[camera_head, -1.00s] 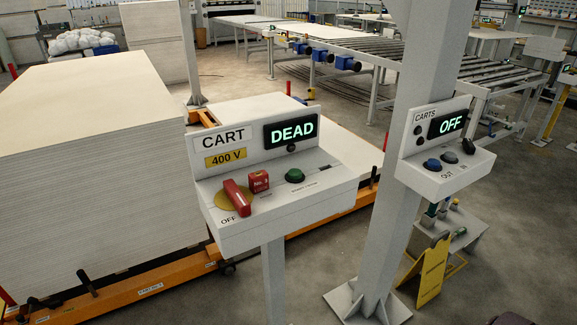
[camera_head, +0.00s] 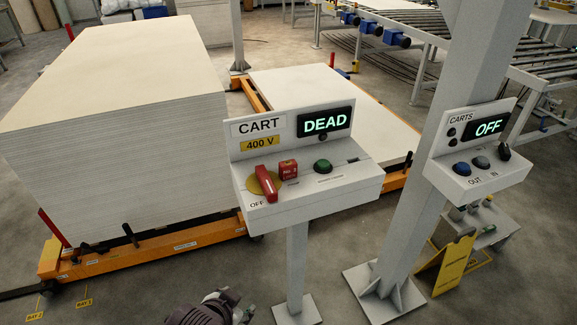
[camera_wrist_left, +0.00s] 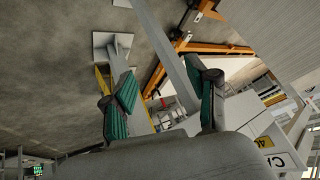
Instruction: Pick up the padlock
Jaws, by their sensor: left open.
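A small red block with a white label (camera_head: 288,170) sits on the sloped panel of the grey CART control box (camera_head: 320,195); it looks like the padlock, but I see no shackle. It is right beside a red rotary handle (camera_head: 265,184) on a yellow disc. Part of my left gripper (camera_head: 228,308) shows at the bottom edge of the head view, low and left of the box's post, well apart from the red block. In the left wrist view my left gripper (camera_wrist_left: 163,80) is open and empty, its green-padded fingers apart. My right gripper is out of view.
The box stands on a grey post (camera_head: 297,265). A thick grey column (camera_head: 430,160) with a CARTS box (camera_head: 480,165) is to the right. A stack of pale boards (camera_head: 120,130) rests on an orange cart (camera_head: 150,258) at left. A yellow floor sign (camera_head: 450,262) stands at right.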

